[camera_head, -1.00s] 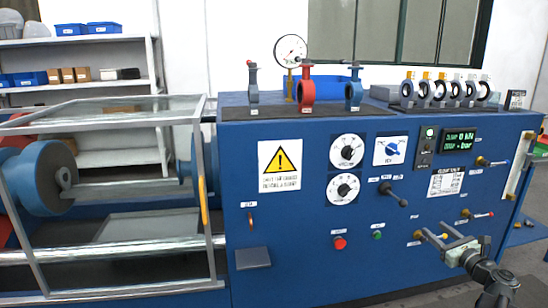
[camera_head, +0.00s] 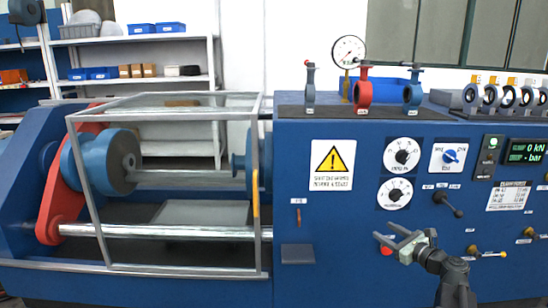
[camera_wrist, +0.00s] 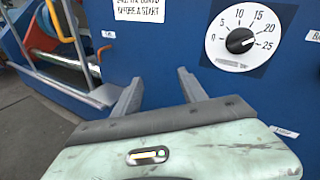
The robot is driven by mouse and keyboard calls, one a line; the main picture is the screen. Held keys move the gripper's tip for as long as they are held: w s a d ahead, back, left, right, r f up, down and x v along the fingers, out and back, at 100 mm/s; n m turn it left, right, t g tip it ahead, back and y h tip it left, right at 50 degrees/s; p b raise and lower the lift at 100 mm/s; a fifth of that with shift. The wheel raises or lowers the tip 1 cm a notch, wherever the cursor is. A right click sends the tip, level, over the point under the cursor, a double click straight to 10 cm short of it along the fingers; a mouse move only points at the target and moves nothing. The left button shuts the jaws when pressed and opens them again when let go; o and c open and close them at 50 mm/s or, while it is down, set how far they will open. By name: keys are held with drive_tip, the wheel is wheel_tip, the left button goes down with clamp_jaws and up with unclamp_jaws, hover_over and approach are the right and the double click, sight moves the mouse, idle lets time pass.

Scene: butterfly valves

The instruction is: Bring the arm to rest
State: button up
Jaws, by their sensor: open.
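My gripper (camera_head: 394,241) is in front of the blue control panel (camera_head: 340,225) in the head view, at the lower right. Its two fingers are apart and nothing is between them. In the wrist view my gripper (camera_wrist: 160,88) also shows open and empty, with bare blue panel beyond the fingers. A red button (camera_head: 386,250) sits just behind the fingers in the head view. I cannot tell how far the fingertips are from the panel.
A dial (camera_wrist: 240,38) is right of the fingers in the wrist view. A black lever (camera_head: 448,204) and a brass valve handle (camera_head: 486,253) stick out from the panel. A framed guard (camera_head: 167,268) stands at left. Butterfly valves (camera_head: 363,92) stand on top.

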drive_tip(key=s+a+f+n+g+y, duration=0.1)
drive_tip(key=a+f+n+g, duration=0.25)
drive_tip(key=a, duration=0.55)
drive_tip(key=a+f+n+g+y, duration=0.1)
drive_tip(key=a+f+n+g, duration=0.2)
drive_tip(key=a, duration=0.7)
drive_tip(key=s+a+f+n+g+y, duration=0.1)
drive_tip(key=a+f+n, duration=0.3)
drive_tip(key=a, duration=0.5)
drive_tip(key=s+a+f+n+g+h, duration=0.55)
drive_tip(key=s+f+n, duration=0.35)
drive_tip(key=s+n, duration=0.2)
drive_tip(key=s+d+f+n+g+h, duration=0.2)
drive_tip(key=s+d+n+h, duration=0.3)
drive_tip(key=d, duration=0.3)
wheel_tip(320, 180, up, 33)
drive_tip(key=n+y+p, duration=0.1)
drive_tip(key=n+p, duration=0.1)
drive_tip(key=p, duration=3)
drive_tip(key=shift+w+f+g+p, duration=0.15)
drive_tip(key=shift+w+g+p, duration=0.05)
drive_tip(key=shift+g+p, duration=0.1)
